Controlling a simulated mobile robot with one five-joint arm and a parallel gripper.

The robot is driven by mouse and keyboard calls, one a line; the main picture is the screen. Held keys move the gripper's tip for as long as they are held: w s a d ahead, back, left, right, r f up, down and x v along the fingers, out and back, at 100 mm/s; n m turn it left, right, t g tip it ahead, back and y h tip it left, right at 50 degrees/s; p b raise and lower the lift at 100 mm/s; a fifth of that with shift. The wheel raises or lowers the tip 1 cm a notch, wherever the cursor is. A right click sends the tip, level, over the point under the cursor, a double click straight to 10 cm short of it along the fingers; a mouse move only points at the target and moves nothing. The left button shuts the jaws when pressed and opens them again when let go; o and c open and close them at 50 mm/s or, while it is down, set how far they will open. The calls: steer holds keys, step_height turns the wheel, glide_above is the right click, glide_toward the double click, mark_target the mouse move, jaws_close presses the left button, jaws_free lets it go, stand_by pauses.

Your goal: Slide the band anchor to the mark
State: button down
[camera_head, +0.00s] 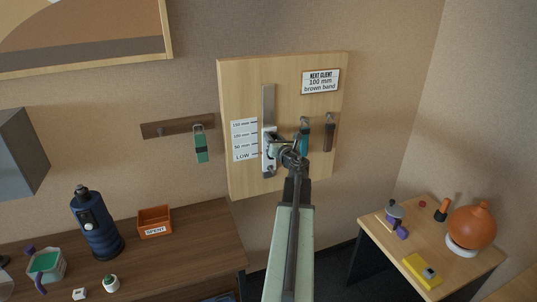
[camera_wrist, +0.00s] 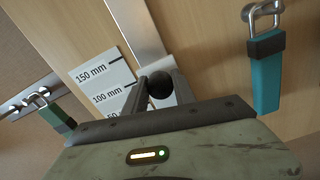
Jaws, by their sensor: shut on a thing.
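A wooden board (camera_head: 285,80) on the wall carries a vertical metal rail (camera_head: 268,103), also in the wrist view (camera_wrist: 133,28). A scale card (camera_head: 243,140) left of the rail reads 150 mm, 100 mm, 50 mm and LOW. The band anchor is on the rail, with a round black knob (camera_wrist: 160,86). My gripper (camera_head: 282,148) is in front of the rail's lower part, its fingers closed around the knob in the wrist view (camera_wrist: 160,92). It partly hides the anchor, so its exact mark is unclear. A sign (camera_head: 320,81) reads "NEXT CLIENT 100 mm brown band".
A teal band (camera_head: 304,138) and a brown band (camera_head: 329,134) hang right of the rail, the teal one close to my gripper. A green band (camera_head: 201,147) hangs on a wall rack (camera_head: 165,128). A bottle (camera_head: 96,225) and orange SPENT bin (camera_head: 154,219) stand lower left.

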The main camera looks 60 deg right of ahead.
steer(key=shift+r+p, duration=4.5)
steer(key=shift+r, duration=0.15)
steer(key=c, duration=0.7)
jaws_free()
steer(key=shift+f, duration=0.1)
steer(key=v, duration=0.6)
steer(key=shift+a, duration=0.1)
